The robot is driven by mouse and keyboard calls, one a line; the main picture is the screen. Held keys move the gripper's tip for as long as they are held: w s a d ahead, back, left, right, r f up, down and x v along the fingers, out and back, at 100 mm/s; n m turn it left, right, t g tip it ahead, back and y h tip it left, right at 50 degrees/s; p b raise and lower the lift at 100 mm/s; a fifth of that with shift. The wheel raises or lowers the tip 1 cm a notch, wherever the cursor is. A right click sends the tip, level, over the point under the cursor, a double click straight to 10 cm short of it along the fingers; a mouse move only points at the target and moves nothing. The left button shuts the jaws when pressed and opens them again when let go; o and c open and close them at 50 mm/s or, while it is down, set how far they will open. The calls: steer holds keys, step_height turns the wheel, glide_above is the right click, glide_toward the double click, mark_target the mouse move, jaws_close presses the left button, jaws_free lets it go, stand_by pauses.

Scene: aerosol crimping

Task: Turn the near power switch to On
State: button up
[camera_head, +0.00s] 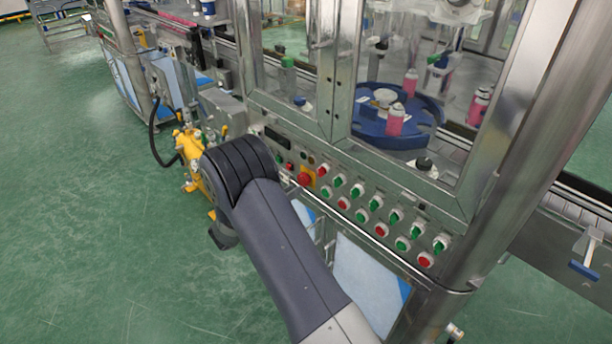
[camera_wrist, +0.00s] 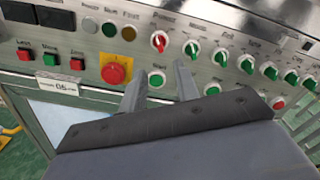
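The control panel (camera_wrist: 60,20) of the crimping machine fills the upper part of the wrist view. Under a label that seems to read Power is a red rotary switch (camera_wrist: 158,42) with a pale pointer; it looks like the power switch. It also shows in the head view (camera_head: 322,170), right of the arm. A green switch (camera_wrist: 192,49) is just right of it. My gripper (camera_wrist: 161,68) is open and empty, its two fingers apart, pointing at the panel below the red switch. Contact with the panel cannot be told. The head view hides the gripper behind my arm.
A red emergency stop (camera_wrist: 115,69) on a yellow plate is left of the fingers. A green Start button (camera_wrist: 156,79) lies between them. Several green switches continue right. Above the panel is the glazed cabinet with a blue turntable (camera_head: 395,130). Green floor (camera_head: 90,230) is open at left.

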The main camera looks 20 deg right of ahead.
mark_target(321, 172)
steer(key=p+x, duration=0.1)
steer(key=x, duration=0.9)
steer(key=shift+w, duration=0.1)
jaws_close()
